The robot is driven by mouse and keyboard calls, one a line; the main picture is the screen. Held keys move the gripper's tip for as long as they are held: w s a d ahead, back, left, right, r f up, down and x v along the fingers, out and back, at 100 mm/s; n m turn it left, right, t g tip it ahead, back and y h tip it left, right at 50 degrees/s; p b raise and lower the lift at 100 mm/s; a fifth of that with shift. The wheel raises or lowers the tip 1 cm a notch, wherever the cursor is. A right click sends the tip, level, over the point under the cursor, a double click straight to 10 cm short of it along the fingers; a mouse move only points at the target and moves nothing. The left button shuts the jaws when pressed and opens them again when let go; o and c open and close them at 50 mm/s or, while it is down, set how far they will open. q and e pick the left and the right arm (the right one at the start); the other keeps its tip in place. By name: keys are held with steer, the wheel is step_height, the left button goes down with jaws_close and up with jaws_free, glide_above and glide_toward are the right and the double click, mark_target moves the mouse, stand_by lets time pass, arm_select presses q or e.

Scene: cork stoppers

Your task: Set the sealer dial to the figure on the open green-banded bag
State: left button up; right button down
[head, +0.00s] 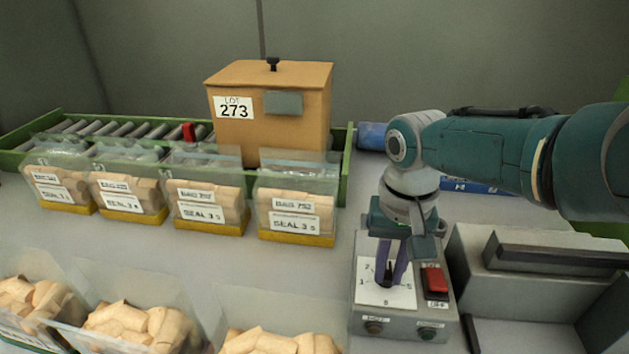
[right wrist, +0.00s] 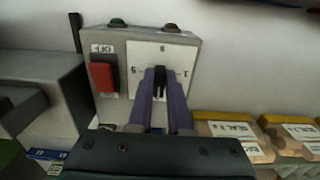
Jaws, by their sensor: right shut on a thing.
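The sealer's grey control box (head: 362,318) carries a white dial plate (head: 402,297) with figures around a dark dial knob (head: 388,278). My right gripper (head: 390,270) points down and is shut on the knob. The right wrist view shows its purple fingers (right wrist: 165,92) on either side of the knob (right wrist: 160,78). The knob's pointer direction is unclear. My left gripper is not in view.
Several yellow-banded bags (head: 208,228) reading "SEAL 3 s" stand behind. A brown box (head: 300,125) marked LOT 273 and a roller conveyor (head: 15,157) are at the back. A red switch (head: 434,280) sits beside the dial; the sealer's bar (head: 560,256) lies right.

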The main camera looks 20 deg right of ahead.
mark_target(388, 275)
steer(key=c, duration=0.8)
jaws_free()
steer(key=shift+c, duration=0.2)
step_height(388, 275, up, 10)
steer(key=p, duration=0.6)
steer(key=shift+p, duration=0.35)
